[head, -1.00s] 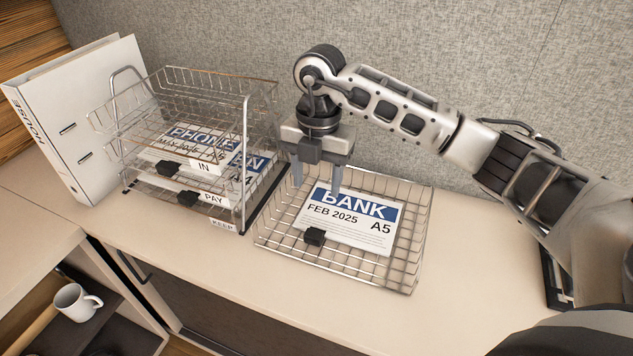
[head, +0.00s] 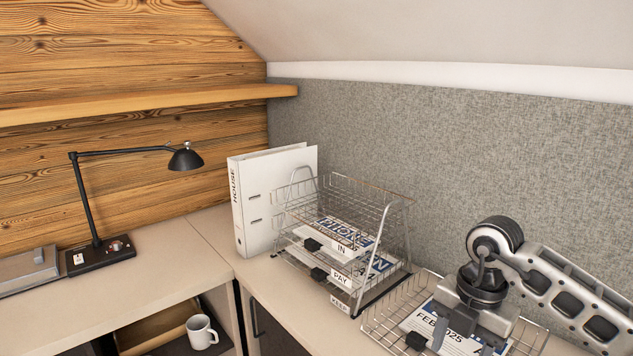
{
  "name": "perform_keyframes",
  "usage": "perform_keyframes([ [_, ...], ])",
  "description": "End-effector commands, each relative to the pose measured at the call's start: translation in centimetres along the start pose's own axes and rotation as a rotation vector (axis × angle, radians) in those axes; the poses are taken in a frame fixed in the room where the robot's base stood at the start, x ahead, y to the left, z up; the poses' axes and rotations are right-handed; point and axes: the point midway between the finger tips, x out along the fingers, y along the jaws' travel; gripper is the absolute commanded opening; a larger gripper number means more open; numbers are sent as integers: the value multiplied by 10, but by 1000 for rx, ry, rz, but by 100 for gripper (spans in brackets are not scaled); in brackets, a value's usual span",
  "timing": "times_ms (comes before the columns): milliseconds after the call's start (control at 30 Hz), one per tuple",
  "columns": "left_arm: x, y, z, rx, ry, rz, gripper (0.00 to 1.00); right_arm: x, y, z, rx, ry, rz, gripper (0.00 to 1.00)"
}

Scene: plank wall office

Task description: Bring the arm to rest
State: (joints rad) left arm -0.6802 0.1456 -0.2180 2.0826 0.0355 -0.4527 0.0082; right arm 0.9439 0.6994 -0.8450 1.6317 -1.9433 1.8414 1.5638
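My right arm comes in from the right, and its gripper (head: 474,318) hangs over the single wire tray (head: 374,326) at the lower right. Its fingers are hidden or too unclear to tell if they are open. In that tray lies a document reading FEB 2025 (head: 423,325) with a black clip (head: 415,341). My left gripper is not in view.
A tiered wire rack (head: 408,240) labelled IN and PAY holds papers, with a white HOUSE binder (head: 278,190) behind it. A black desk lamp (head: 98,252) stands left. A white mug (head: 201,331) sits in the lower shelf. The left desk surface is mostly clear.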

Motion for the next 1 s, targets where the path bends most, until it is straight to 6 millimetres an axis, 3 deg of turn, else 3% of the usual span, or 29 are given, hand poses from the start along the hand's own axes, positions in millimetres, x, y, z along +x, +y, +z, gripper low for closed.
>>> perform_keyframes([
  [200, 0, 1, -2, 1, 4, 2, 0, 30, 24, -59, -158, 220, 146, 54],
  [433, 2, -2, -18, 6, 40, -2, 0, 42, 50, -140, -294, 518, 404, 54],
  [533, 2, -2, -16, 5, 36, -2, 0, 34, 63, -189, -321, 720, 620, 54],
  [600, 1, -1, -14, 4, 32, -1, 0, 16, 74, -222, -278, 887, 844, 54],
  [667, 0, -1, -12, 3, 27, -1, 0, -5, 82, -236, -174, 1009, 1059, 54],
  [767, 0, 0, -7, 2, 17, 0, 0, -29, 89, -223, 136, 1113, 1380, 54],
  [833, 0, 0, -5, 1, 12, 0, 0, -26, 85, -196, 431, 1104, 1533, 54],
  [933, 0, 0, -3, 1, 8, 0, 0, 12, 63, -151, 910, 993, 1601, 54],
  [1000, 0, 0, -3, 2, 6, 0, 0, 54, 37, -131, 1213, 882, 1540, 54],
])
